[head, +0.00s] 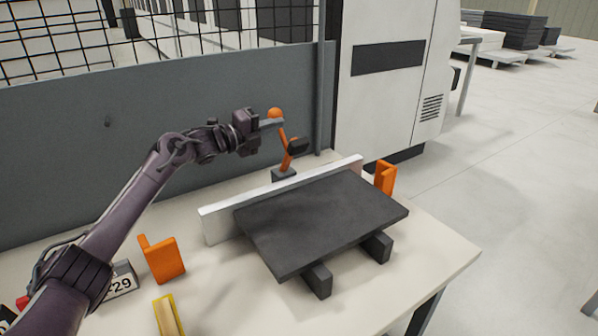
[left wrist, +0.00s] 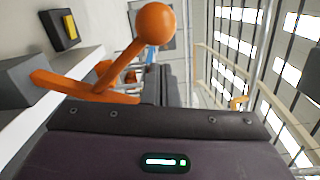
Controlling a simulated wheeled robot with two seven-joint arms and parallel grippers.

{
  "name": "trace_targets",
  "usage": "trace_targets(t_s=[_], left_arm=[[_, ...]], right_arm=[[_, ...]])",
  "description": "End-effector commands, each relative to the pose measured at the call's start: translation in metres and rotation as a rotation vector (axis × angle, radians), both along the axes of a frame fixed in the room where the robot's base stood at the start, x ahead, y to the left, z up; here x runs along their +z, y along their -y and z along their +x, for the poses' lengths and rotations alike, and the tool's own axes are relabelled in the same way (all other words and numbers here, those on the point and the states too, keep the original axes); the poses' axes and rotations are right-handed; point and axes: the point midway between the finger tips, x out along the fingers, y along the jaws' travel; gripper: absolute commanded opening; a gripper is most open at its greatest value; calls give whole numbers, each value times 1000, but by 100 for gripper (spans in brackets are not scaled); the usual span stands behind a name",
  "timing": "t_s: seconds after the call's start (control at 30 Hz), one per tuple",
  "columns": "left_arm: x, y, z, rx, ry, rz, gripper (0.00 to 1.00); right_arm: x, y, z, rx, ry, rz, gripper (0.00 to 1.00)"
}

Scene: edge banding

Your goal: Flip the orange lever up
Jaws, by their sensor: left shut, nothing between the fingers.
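The orange lever (head: 285,150) stands behind the panel, on a small dark base (head: 284,174) at the back of the table. Its arm rises from the base, leaning slightly left, with a round orange knob (head: 275,112) at the top. My left gripper (head: 280,122) is shut and empty, its grey fingertips beside the lever just below the knob. I cannot tell whether they touch it. In the left wrist view the lever (left wrist: 120,66) and its knob (left wrist: 155,23) show large beyond the gripper body. My right gripper is not in view.
A dark panel (head: 320,220) lies on dark supports, with a white strip (head: 225,221) along its back edge. Orange brackets (head: 163,260) (head: 386,178) stand at either side. A grey wall with mesh (head: 60,160) borders the back; a white machine (head: 385,100) stands behind right.

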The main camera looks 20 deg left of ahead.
Motion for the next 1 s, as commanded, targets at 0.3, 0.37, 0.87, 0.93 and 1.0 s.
trace_targets(t_s=[0.3,0.37,0.87,0.93,1.0], left_arm=[[0,-10,8,-1,-70,-88,0],[0,-10,9,-1,-76,-96,0],[-1,-12,9,0,-82,-104,0],[-1,-12,9,0,-83,-104,0],[-1,-10,9,-1,-83,-103,0]], right_arm=[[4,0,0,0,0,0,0],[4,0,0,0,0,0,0],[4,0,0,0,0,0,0],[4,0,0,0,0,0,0],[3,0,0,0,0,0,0]])
